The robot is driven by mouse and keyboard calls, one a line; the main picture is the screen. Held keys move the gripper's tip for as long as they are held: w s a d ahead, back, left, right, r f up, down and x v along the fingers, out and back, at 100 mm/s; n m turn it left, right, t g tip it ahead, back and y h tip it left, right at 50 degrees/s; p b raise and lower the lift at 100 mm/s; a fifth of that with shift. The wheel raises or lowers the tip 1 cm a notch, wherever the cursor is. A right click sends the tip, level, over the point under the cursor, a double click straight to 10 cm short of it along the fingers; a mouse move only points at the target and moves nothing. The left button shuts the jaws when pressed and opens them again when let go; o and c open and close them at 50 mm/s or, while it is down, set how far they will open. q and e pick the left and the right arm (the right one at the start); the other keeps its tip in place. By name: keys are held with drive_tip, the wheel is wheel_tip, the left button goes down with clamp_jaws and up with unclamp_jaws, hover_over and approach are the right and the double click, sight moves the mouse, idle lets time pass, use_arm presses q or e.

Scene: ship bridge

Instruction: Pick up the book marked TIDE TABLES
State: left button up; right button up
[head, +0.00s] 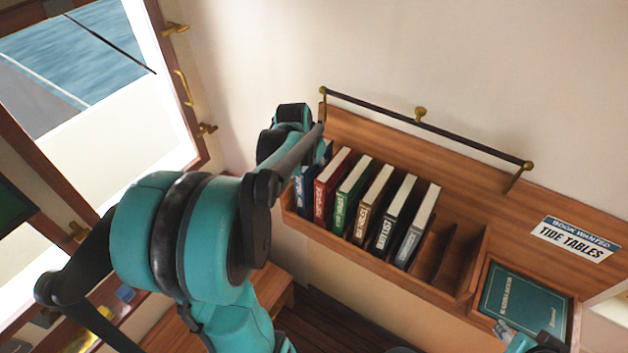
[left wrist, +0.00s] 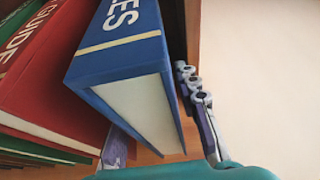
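A blue book (left wrist: 133,50) fills the middle of the left wrist view; its spine lettering is cut off and only "ES" is clear. In the head view the blue book (head: 299,196) stands at the left end of the shelf, mostly hidden by my left arm. My left gripper (left wrist: 158,125) has one finger to the right of the book and one to its lower left, beside the red book. A gap shows between the right finger and the cover, so it looks open around the book. My right gripper (head: 512,338) is partly seen at the lower right; its fingers are unclear.
Red (head: 332,180), green (head: 352,194), brown, black and grey books stand to the right in the wooden shelf (head: 390,273). A teal book (head: 523,300) lies in a tray below a TIDE TABLES sign (head: 575,238). A dark rail (head: 380,108) runs above the shelf.

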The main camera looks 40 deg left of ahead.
use_arm(q)
drive_tip(key=shift+s, duration=0.1)
drive_tip(key=shift+f, duration=0.2)
idle(0.4)
clamp_jaws()
